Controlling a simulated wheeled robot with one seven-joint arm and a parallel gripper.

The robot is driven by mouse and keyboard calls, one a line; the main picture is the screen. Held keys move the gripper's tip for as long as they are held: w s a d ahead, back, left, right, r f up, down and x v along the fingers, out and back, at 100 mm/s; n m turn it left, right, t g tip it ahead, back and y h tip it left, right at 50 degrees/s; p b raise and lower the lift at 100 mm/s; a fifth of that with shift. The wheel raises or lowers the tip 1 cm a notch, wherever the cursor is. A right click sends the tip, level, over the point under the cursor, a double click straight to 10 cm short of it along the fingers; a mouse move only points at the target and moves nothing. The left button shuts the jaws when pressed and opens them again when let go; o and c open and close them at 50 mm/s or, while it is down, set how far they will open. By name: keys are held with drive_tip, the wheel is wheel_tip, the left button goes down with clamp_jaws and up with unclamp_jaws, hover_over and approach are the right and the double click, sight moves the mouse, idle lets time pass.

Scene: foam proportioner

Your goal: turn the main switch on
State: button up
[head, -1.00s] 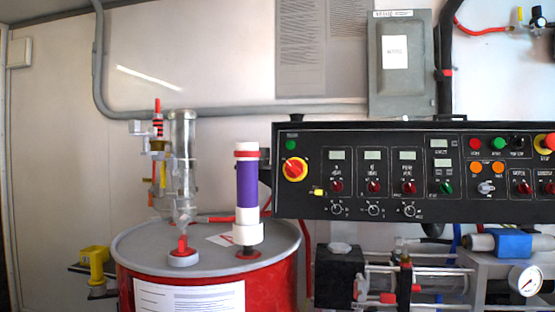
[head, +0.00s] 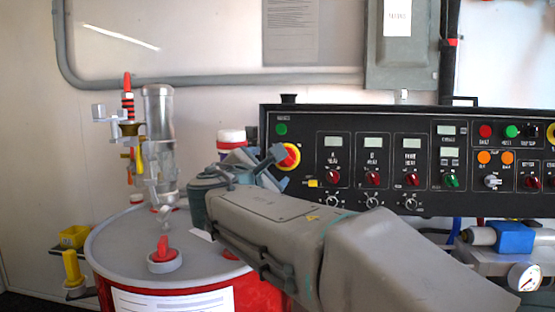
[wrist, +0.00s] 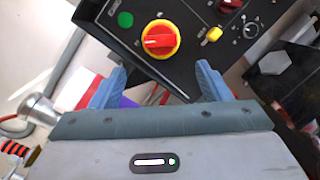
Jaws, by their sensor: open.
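The main switch, a red rotary knob on a yellow ring, sits at the left end of the black control panel. It shows in the head view (head: 289,157) and in the wrist view (wrist: 160,39). In the head view my gripper (head: 262,160) covers part of its left side. In the wrist view my gripper (wrist: 160,82) is open, its two blue-grey fingers spread apart and nothing between their tips. The switch lies beyond the fingertips, roughly centred between them, and appears untouched. A green indicator (head: 281,129) is above the switch.
The black panel (head: 380,133) carries several dials and buttons right of the switch, including a small yellow part (wrist: 214,34). A red drum (head: 182,250) with a grey lid stands below left. A white-and-purple cylinder is mostly hidden behind my gripper.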

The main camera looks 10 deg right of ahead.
drive_tip(key=x, duration=1)
drive_tip(key=shift+d, duration=0.1)
drive_tip(key=c, duration=1)
